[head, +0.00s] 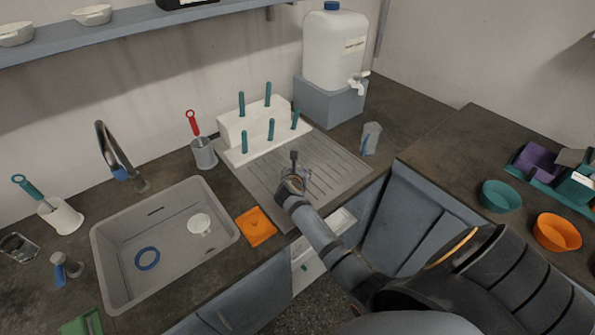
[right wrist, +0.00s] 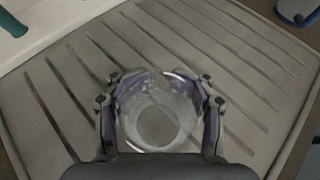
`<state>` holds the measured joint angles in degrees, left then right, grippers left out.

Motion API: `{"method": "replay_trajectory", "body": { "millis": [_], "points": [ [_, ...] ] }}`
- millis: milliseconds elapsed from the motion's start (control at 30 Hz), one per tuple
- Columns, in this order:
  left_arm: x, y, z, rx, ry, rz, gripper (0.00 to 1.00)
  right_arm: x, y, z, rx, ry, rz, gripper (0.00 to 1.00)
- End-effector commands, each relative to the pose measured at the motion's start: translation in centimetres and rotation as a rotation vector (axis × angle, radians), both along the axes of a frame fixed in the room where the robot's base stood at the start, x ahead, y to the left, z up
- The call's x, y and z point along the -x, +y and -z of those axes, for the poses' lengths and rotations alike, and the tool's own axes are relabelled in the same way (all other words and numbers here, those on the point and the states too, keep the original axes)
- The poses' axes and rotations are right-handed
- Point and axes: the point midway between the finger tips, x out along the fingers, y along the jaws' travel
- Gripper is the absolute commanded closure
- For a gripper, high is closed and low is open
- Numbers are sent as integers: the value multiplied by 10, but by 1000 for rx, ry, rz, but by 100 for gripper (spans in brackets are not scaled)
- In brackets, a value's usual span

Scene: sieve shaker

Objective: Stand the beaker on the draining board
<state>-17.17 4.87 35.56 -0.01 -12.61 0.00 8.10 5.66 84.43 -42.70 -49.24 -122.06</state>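A clear glass beaker (right wrist: 160,118) is between the fingers of my right gripper (right wrist: 158,98) in the right wrist view, with the purple finger pads against its two sides. In the head view my right gripper (head: 294,180) is over the grey ribbed draining board (head: 335,165), and the beaker there is small and mostly hidden by it. The board's grooves also show around the beaker in the right wrist view (right wrist: 240,50). I cannot tell whether the beaker's base touches the board. My left gripper is not in view.
A white peg rack (head: 245,150) with teal pegs stands at the board's back edge. An orange cloth (head: 256,227) lies between the board and the sink (head: 110,270).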

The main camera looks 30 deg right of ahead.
Motion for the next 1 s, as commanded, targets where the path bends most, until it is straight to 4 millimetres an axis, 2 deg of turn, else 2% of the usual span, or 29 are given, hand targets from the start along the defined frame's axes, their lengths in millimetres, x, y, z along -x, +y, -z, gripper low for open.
{"method": "replay_trajectory", "body": {
  "millis": [33,100,467,567,800,1000],
  "points": [
    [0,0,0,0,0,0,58,0,0,0,0,0,0,42],
    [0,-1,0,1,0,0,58,0,0,0,0,0,0,34],
    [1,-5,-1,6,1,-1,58,1,1,-5,0,-1,-2,34],
    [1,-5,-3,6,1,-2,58,12,12,-12,-2,0,-1,34],
    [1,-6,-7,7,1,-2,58,52,46,-40,-5,-1,0,34],
    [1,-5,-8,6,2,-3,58,74,65,-56,-2,-1,0,34]
  ]
}}
